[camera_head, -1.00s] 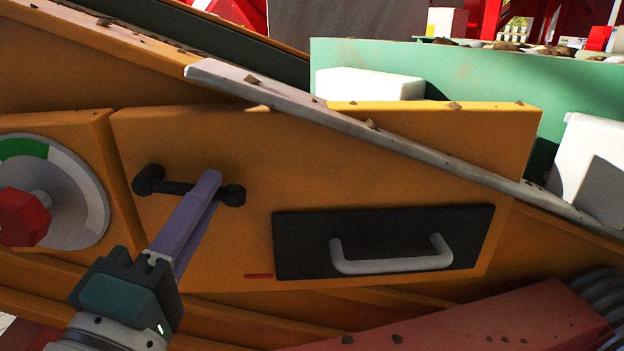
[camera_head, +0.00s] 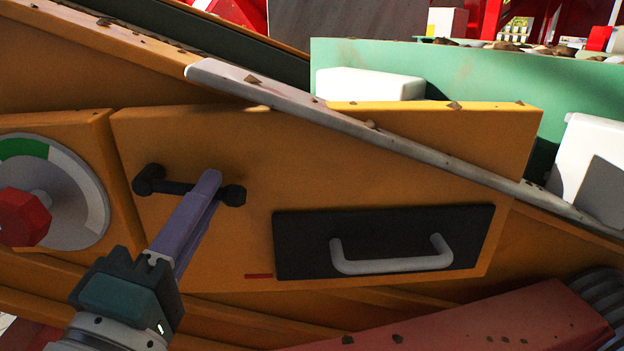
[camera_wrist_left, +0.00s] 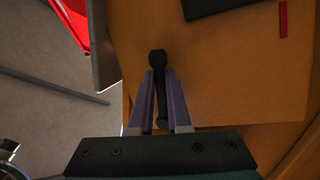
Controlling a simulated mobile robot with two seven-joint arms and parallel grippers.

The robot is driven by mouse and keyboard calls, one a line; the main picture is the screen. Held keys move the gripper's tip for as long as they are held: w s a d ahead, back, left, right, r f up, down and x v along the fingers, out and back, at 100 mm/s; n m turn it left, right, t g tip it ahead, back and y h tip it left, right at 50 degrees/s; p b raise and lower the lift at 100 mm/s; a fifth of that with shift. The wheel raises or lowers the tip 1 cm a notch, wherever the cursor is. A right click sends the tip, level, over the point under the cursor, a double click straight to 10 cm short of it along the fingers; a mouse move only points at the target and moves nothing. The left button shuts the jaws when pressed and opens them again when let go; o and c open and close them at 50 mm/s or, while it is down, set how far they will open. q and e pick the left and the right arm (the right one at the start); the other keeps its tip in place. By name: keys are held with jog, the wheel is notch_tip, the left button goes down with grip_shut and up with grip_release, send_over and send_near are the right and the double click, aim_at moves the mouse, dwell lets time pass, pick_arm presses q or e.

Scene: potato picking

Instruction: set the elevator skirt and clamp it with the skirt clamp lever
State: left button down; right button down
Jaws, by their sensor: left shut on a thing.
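The black clamp lever (camera_head: 175,187) is on the left part of the orange side panel. My left gripper (camera_head: 207,187) is shut on the lever close to the knob. In the left wrist view the lever (camera_wrist_left: 158,60) lies between the two purple fingers, its knob showing past the tips. The black plate with a grey handle (camera_head: 390,262), seemingly the skirt, sits flat against the orange panel, right of the lever. A short red mark (camera_head: 258,276) lies by its lower left corner. My right gripper is not in view.
A red octagonal knob (camera_head: 22,216) on a grey and green dial stands left of the lever. A grey sloping rail (camera_head: 400,142) with dirt clods crosses above the panel. A dark red part (camera_head: 480,322) fills the lower right. A green wall (camera_head: 480,85) stands behind.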

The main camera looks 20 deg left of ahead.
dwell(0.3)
pick_arm(q)
jog(key=shift+s+a+f+m+g+h+p, duration=0.25)
jog(key=shift+s+a+f+m+g+p, duration=0.45)
jog(key=shift+m+p, duration=1.85)
jog(key=shift+s+a+f+m+g+h+p, duration=0.3)
jog(key=shift+a+f+m+g+p, duration=0.7)
jog(key=shift+m+p, duration=1.55)
jog(key=shift+s+a+f+m+g+h+p, duration=0.25)
jog(key=shift+s+a+f+m+g+p, duration=0.55)
jog(key=shift+m+p, duration=1.7)
jog(key=shift+w+a+r+m, duration=0.25)
jog(key=shift+w+m, duration=0.05)
jog(key=shift+w, duration=0.05)
jog(key=c, duration=0.9)
grip_release()
jog(key=shift+o, duration=0.2)
